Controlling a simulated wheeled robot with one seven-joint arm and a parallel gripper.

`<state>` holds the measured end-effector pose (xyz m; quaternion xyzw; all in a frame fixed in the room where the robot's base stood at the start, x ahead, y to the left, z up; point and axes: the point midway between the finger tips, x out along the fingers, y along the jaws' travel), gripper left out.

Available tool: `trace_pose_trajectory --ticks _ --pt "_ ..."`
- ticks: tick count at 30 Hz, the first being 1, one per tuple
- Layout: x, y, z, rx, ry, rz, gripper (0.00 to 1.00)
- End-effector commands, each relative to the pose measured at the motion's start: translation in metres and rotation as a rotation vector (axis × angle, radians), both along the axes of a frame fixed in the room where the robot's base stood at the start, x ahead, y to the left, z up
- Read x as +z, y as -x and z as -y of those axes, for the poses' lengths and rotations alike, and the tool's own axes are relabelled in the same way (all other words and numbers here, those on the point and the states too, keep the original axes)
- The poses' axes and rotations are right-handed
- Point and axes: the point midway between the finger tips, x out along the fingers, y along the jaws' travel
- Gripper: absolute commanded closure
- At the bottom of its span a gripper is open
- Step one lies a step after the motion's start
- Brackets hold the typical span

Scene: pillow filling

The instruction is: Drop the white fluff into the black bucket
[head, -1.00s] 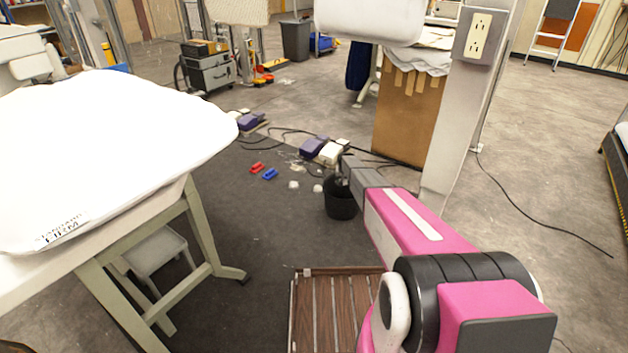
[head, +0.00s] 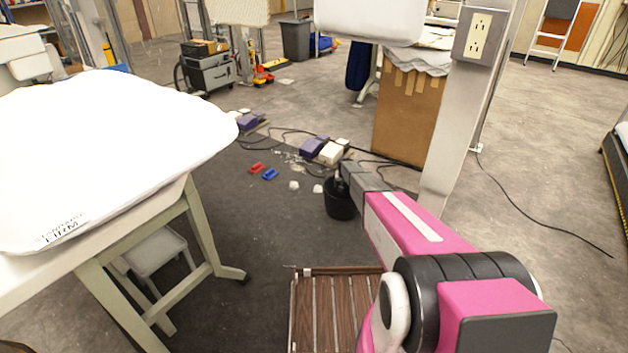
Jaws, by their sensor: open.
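The black bucket (head: 341,208) stands on the dark floor mat, right of the picture's middle. My gripper (head: 341,184) is at the end of my pink arm, over the bucket's mouth, and it is open. My arm comes in from the right and hides part of the bucket's rim. Two small tufts of white fluff (head: 293,185) and (head: 318,188) lie on the mat just left of the bucket, apart from it. I cannot see into the bucket, so whether any fluff is inside does not show.
A red piece (head: 256,168) and a blue piece (head: 270,174) lie on the mat. Purple and white pedals (head: 325,151) with cables lie behind the bucket. A metal post (head: 452,150) and cardboard box (head: 408,115) stand at right. A table with a white pillow (head: 100,150) fills the left.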

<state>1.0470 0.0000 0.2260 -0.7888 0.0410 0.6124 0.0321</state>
Motion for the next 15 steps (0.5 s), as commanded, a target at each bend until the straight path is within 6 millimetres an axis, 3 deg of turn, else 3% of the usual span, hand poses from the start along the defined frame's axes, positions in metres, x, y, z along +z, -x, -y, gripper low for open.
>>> trace_pose_trajectory --ticks 8,15 --pt "0.017 0.005 0.000 0.000 0.000 0.001 0.17" --pt "0.056 0.016 -0.002 0.000 0.000 0.001 0.17"
